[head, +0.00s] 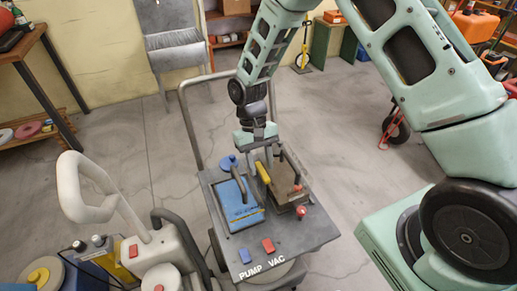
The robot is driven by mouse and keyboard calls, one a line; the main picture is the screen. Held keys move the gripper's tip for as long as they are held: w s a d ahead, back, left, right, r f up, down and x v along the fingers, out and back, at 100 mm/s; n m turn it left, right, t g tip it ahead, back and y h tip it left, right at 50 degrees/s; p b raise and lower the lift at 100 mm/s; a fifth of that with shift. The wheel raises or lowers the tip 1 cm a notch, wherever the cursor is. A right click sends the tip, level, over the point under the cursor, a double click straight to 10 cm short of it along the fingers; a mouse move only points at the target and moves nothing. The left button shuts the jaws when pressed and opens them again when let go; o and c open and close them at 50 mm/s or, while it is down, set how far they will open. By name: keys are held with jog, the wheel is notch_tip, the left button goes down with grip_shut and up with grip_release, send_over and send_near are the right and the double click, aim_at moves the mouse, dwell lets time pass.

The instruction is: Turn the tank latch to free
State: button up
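A wheeled cart (312,238) lettered "PUMP VAC" stands in the middle of the head view. A yellow lever (264,174), which looks like the latch, lies slanted between the two tanks. My gripper (260,165) points down over the cart top, right at the yellow lever. Its two dark fingers stand apart, with the lever's upper end showing between or just behind them. Whether they touch it I cannot tell.
A cart push bar (186,115) rises behind. A machine with a pale handle (72,190) stands close at left. Floor at right is partly clear.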

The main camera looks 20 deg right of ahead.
jog(key=b+v, duration=0.2)
jog(key=v, duration=1.5)
jog(key=shift+r, duration=0.2)
jog(key=s+a+r+n+t, duration=0.1)
jog(key=s+a+r+n, duration=0.1)
jog(key=s+a, duration=0.35)
jog(key=s+a+r+n+t, duration=0.1)
jog(key=s+a+r+n, duration=0.1)
jog(key=s, duration=0.7)
jog(key=s+d+f+n+t, duration=0.1)
jog(key=s+n+t, duration=0.1)
jog(key=s, duration=1.1)
jog(key=shift+s+n+t+y, duration=0.3)
jog(key=shift+s+n, duration=0.1)
jog(key=shift+n, duration=0.4)
jog(key=shift+d+f, duration=0.1)
